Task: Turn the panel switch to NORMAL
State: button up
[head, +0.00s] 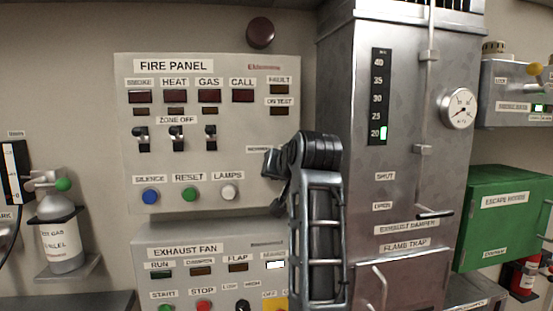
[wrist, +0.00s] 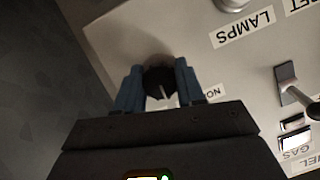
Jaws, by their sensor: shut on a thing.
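The panel switch (wrist: 160,82) is a dark round knob with a pale pointer line, on the grey fire panel (head: 225,75). In the wrist view my gripper (wrist: 160,88) has its two blue-grey fingers on either side of the knob, shut on it. The pointer line runs toward the palm. A partly hidden label starting "NO" (wrist: 212,91) is beside the right finger. In the head view my gripper (head: 272,163) is at the panel's right edge and hides the knob. The NORMAL label (head: 258,150) shows just above-left of it.
Toggle switches (head: 176,138) and the SILENCE, RESET and LAMPS buttons (head: 190,193) lie left of my gripper. The exhaust fan panel (head: 200,262) is below. A metal duct (head: 400,190) with a gauge (head: 459,108) stands close on the right, behind my arm.

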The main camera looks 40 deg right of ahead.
jog(key=n+g+h+p, duration=0.1)
jog(key=n+h+p, duration=0.1)
jog(key=n, duration=0.1)
jog(key=shift+p, duration=0.3)
jog(key=n+g+h, duration=0.1)
jog(key=n+h, duration=0.1)
jog(key=n, duration=0.1)
jog(key=shift+n+g, duration=0.3)
jog(key=shift+n, duration=0.1)
dwell(0.4)
jog(key=o, duration=1)
jog(key=shift+a, duration=0.15)
jog(key=b+v, duration=0.1)
jog(key=v, duration=0.6)
jog(key=shift+s+a, duration=0.2)
jog(key=shift+s, duration=0.05)
